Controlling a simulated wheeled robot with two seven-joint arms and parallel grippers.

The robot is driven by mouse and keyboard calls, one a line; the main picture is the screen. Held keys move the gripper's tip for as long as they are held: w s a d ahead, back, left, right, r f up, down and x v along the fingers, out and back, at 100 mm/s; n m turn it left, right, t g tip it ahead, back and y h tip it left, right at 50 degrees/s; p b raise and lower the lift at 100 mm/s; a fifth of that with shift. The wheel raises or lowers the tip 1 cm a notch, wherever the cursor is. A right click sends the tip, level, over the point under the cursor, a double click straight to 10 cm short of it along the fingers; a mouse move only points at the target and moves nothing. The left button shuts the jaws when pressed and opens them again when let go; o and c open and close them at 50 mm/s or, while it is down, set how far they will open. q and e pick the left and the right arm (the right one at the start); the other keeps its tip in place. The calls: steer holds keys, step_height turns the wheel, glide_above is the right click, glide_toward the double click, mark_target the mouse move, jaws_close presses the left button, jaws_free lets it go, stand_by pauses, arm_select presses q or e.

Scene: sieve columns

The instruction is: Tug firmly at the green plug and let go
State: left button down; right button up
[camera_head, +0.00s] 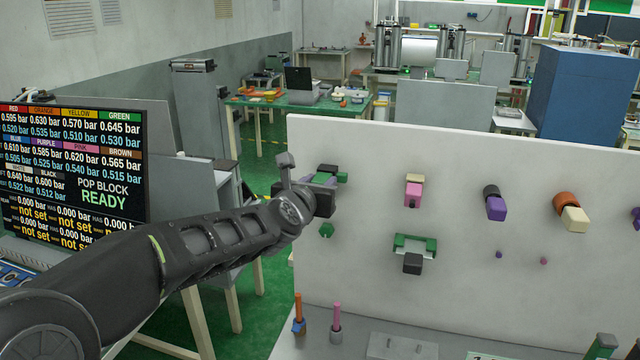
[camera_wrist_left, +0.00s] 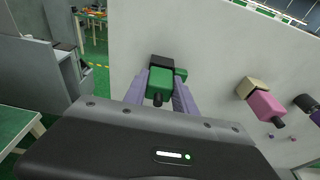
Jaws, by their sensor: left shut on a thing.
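The green plug (camera_wrist_left: 160,86) shows in the left wrist view between the two fingers of my left gripper (camera_wrist_left: 160,82), which is shut on it. My right gripper is not in view.
The panel (camera_head: 460,280) also bears a pink and cream plug (camera_head: 413,190), a purple and black one (camera_head: 495,203), a cream and orange one (camera_head: 572,215) and a green bracket (camera_head: 428,246) with a black block (camera_head: 412,264). A screen (camera_head: 75,170) stands at left.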

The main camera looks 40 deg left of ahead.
arm_select(q)
steer(key=shift+r, duration=0.1)
stand_by(0.5)
steer(key=c, duration=0.9)
jaws_free()
steer(key=shift+w, duration=0.1)
steer(key=v, duration=0.7)
steer(key=shift+s+d, duration=0.1)
steer(key=shift+s, duration=0.25)
